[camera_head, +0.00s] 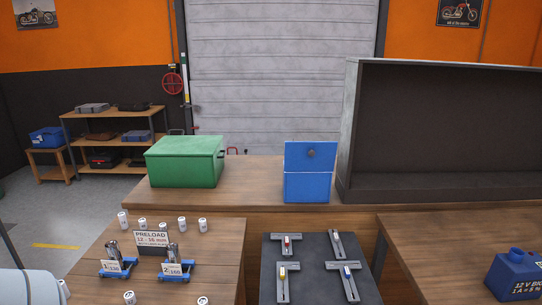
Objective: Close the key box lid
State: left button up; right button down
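A small blue box (307,188), which looks like the key box, stands on the wooden bench at the centre. Neither of my grippers is in view. A pale rounded part at the bottom left corner seems to be my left arm, well away from the box.
A green box (182,165) stands left of the blue box, and a large dark open cabinet (450,185) stands close on its right. In front are a grey tool board (315,290), small motorcycle stands and several white cylinders. A blue canister (516,272) is at lower right.

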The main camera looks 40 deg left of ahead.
aim_at(299, 156)
jog(key=i+u, duration=0.1)
jog(key=u, duration=0.3)
jog(key=i+l+u, duration=0.1)
jog(key=u, duration=0.25)
jog(key=l+u, duration=0.15)
jog(key=u, duration=0.25)
jog(key=i+l+u, duration=0.15)
jog(key=u, duration=0.25)
